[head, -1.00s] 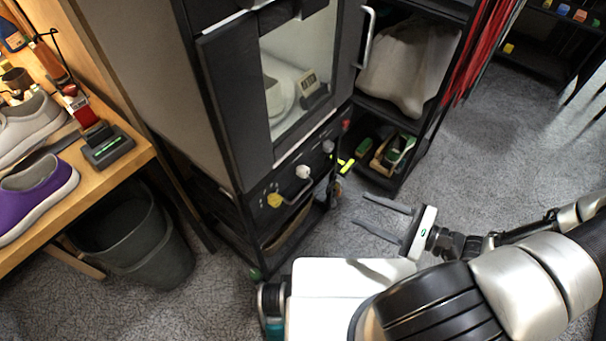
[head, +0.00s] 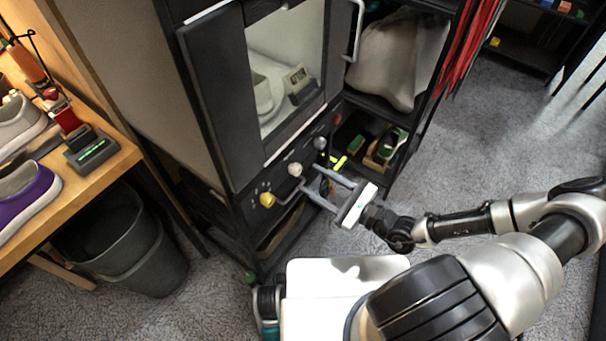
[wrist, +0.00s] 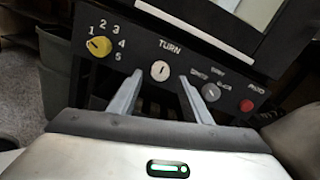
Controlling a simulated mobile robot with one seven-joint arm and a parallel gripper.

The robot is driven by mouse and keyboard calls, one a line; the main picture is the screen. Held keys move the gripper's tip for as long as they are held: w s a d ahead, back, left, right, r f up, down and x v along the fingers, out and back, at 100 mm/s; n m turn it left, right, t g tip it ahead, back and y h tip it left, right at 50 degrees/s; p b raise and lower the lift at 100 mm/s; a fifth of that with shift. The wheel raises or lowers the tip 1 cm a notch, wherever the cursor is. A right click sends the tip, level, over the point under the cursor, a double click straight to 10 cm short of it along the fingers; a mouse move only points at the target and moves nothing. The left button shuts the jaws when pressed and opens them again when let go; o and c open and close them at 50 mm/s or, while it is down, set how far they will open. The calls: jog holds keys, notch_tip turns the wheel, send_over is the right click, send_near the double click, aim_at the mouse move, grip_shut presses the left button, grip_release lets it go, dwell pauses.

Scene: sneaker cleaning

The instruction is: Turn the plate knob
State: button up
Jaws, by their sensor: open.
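The dark cabinet's control panel (head: 282,184) carries a row of controls. A yellow knob (wrist: 99,46) points among numbers 1 to 5. A white knob (wrist: 160,70) sits under the label TURN. A grey knob (wrist: 210,92) has small blurred labels around it. No label reads "plate". In the head view the yellow knob (head: 267,199) and white knob (head: 295,169) also show. My gripper (head: 312,179) is open and empty, its fingers pointing at the panel. In the wrist view the white knob appears between my fingertips (wrist: 160,77); they look short of it.
A red button (wrist: 247,106) marked AUTO is at the panel's right end. The cabinet's window (head: 288,60) is above. A wooden bench (head: 100,170) and dark bin (head: 125,240) stand left. The floor at right is clear.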

aim_at(299, 172)
jog(key=shift+x, duration=2.15)
jog(key=shift+c, duration=0.4)
jog(key=c, duration=1)
jog(key=shift+o, duration=0.2)
